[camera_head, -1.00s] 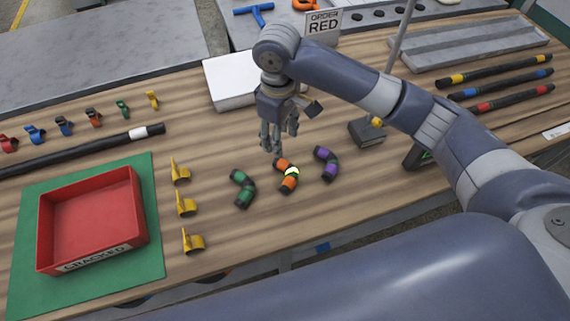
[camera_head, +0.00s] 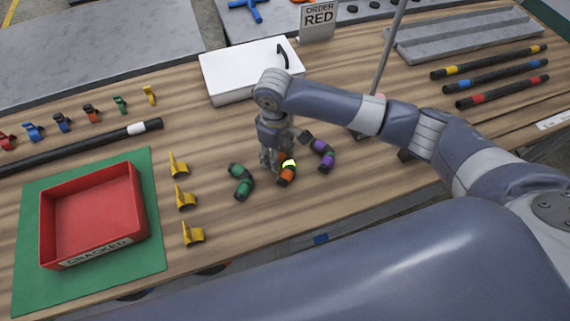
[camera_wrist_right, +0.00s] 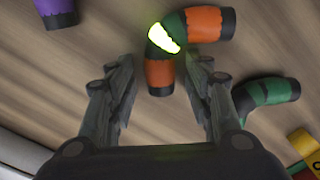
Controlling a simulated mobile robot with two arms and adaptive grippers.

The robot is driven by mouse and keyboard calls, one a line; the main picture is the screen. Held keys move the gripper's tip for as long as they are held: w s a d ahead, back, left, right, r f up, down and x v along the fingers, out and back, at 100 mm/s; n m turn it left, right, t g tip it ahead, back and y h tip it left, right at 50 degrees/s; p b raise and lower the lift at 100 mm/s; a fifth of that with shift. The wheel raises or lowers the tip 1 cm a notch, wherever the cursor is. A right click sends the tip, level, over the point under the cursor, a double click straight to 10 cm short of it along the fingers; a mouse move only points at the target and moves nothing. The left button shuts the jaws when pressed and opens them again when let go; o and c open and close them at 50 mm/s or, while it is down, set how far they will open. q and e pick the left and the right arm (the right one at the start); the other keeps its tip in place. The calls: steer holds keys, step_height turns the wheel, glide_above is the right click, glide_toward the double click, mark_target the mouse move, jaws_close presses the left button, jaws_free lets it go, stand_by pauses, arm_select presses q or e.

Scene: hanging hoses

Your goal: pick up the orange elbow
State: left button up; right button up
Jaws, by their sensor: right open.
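The orange elbow (camera_head: 287,175) lies on the wooden table between the green elbow (camera_head: 241,182) and the purple elbow (camera_head: 321,154). It is a dark bent hose piece with orange bands and a bright yellow-green patch at its bend. My right gripper (camera_head: 272,164) is low over it and hides part of it in the head view. In the right wrist view the open fingers of my right gripper (camera_wrist_right: 158,85) stand on either side of one orange end of the orange elbow (camera_wrist_right: 160,72). Whether they touch it I cannot tell. My left gripper is not in view.
The red tray (camera_head: 92,215) labelled CRACKED sits on a green mat at left. Yellow clips (camera_head: 185,197) stand between it and the elbows. A white box (camera_head: 250,70) is behind my right gripper. Banded hoses (camera_head: 500,77) lie at right. The table in front of the elbows is clear.

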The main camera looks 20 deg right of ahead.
jaws_close()
steer(key=shift+r, duration=0.1)
